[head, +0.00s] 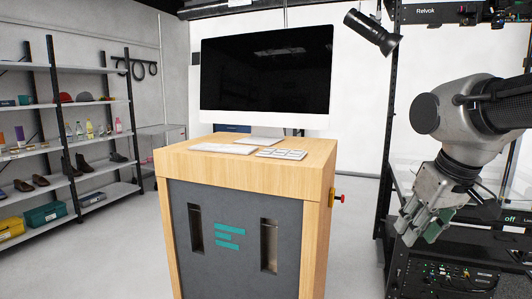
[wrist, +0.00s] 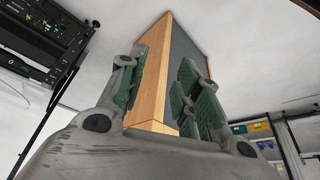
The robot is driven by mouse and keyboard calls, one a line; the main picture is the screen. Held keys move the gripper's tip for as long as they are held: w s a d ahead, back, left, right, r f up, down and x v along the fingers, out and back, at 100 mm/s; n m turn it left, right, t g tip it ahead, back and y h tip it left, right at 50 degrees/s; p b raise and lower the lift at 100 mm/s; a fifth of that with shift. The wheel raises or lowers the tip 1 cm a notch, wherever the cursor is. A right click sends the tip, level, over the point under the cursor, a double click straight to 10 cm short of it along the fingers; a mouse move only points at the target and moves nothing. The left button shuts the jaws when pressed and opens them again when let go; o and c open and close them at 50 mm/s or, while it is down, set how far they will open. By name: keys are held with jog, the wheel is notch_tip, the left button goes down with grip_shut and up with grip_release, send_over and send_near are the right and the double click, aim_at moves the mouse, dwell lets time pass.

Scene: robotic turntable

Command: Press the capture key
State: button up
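A white keyboard (head: 224,148) and a separate white keypad (head: 282,154) with several keys lie on top of the wooden cabinet (head: 318,172), in front of a monitor. Key labels are too small to read, so I cannot tell which key is the capture key. My gripper (head: 424,228) hangs to the right of the cabinet, well apart from the keys, pointing downward. In the wrist view my gripper (wrist: 162,92) has its green-padded fingers spread and holds nothing. The cabinet (wrist: 154,75) shows beyond the fingers; the keys are not visible there.
A large dark monitor (head: 266,70) stands at the back of the cabinet top. A red button (head: 341,198) sticks out from the cabinet's right side. A black equipment rack (head: 385,130) stands at right, near my arm. Shelves (head: 75,103) with shoes and bottles stand at left.

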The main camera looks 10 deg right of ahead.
grip_shut()
dwell(1.1)
